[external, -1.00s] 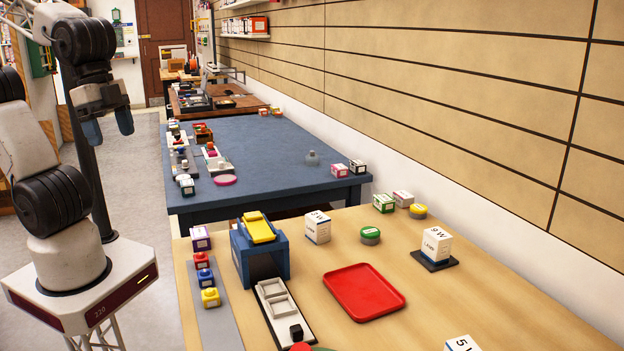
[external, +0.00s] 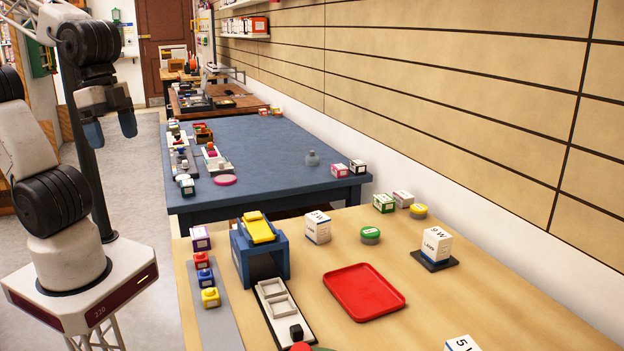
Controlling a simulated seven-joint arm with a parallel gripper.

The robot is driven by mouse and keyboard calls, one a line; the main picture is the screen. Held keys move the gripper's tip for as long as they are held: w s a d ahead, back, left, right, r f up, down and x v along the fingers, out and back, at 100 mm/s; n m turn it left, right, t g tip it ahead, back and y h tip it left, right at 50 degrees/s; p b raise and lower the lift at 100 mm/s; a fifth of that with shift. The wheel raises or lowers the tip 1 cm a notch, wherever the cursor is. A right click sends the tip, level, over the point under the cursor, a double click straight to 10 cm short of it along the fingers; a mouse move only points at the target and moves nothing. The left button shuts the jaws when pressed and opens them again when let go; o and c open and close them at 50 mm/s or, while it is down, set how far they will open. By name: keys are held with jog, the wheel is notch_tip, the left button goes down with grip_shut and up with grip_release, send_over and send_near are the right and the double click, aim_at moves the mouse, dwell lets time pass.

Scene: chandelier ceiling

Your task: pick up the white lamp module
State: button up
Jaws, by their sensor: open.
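Three white lamp modules with printed wattage labels stand on the wooden table. One marked 9 W (external: 436,244) sits upright on a dark square pad (external: 451,266) at the right. Another white module (external: 317,229) stands beside the blue housing, its number hard to read. A third marked 5 (external: 462,344) is cut off by the bottom edge. My gripper (external: 111,130) is open and empty, its blue fingers pointing down. It is at the upper left, well away from all the modules and left of the blue-topped table.
A red tray (external: 362,292) lies mid-table. The blue housing (external: 260,248) with a yellow top stands at the left, near a grey strip (external: 216,318) with coloured blocks. Small boxes and round tins sit along the back.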

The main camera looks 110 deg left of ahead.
jog(key=w+a+f+n+g+h, duration=0.1)
jog(key=w+a+f+n+h, duration=0.3)
jog(key=a+f+n, duration=0.25)
jog(key=w+a+f+n+h, duration=0.4)
jog(key=a+f+n, duration=0.1)
jog(key=f+n, duration=0.25)
jog(key=a+f+n+t, duration=0.8)
jog(key=a+f+n, duration=0.5)
jog(key=a, duration=0.4)
jog(key=shift+s+a+f+t+h, duration=0.2)
jog(key=shift+t+h, duration=0.1)
jog(key=shift+h, duration=0.1)
jog(key=shift+w+d, duration=0.1)
jog(key=shift+x, duration=1.15)
jog(key=shift+d+f, duration=0.1)
jog(key=shift+d, duration=0.05)
jog(key=shift+x, duration=2.55)
jog(key=shift+c, duration=0.3)
